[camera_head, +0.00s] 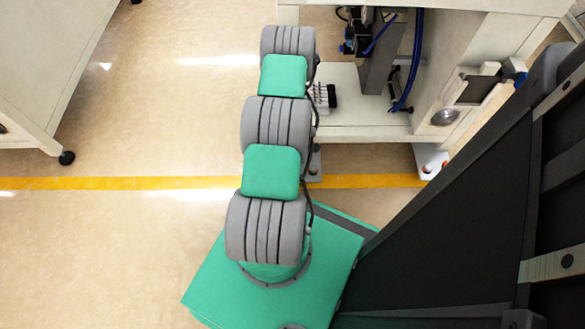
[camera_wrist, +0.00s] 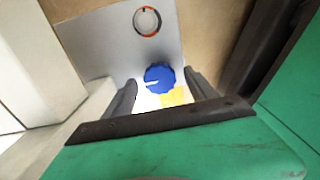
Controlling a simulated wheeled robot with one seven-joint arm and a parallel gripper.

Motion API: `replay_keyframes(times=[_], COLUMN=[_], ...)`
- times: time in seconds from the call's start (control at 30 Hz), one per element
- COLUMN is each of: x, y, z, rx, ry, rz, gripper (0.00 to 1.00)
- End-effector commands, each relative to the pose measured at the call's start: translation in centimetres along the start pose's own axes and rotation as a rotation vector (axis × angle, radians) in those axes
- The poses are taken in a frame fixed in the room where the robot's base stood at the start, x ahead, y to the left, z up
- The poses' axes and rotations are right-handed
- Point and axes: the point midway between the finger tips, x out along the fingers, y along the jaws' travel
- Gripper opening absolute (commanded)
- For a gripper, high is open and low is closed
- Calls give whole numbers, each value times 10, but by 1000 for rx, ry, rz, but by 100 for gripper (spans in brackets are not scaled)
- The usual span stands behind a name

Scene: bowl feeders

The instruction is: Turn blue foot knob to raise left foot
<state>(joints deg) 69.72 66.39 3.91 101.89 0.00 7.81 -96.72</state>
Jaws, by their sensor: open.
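In the wrist view the blue knob (camera_wrist: 158,78), round with a ridged edge and a white line on its top, sits just beyond my gripper (camera_wrist: 161,88). My gripper is open, one finger on each side of the knob in the picture. I cannot tell whether either finger touches it. The knob stands at the end of a grey plate (camera_wrist: 105,45). In the head view my arm hides the gripper and the knob. A foot plate (camera_head: 315,168) of the machine shows partly beside my arm.
A round fitting with an orange-and-black ring (camera_wrist: 147,21) sits on the plate above the knob. In the head view a pale machine (camera_head: 360,132) with blue hoses (camera_head: 408,75) stands behind my arm. Another foot plate (camera_head: 430,162) is at right. A pale cabinet (camera_head: 40,70) stands left; floor between is clear.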

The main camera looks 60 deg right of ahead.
Motion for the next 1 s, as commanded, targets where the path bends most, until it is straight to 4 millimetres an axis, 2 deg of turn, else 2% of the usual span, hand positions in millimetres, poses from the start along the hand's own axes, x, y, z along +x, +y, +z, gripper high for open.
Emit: replay_keyframes(times=[0.07, 0.3, 1.0], x=[5, 4, 4], y=[0, 0, -1], z=[0, 0, 0], rx=[0, 1, 0], ry=[0, 0, 0], rz=[0, 0, -1], gripper=[66, 65, 7])
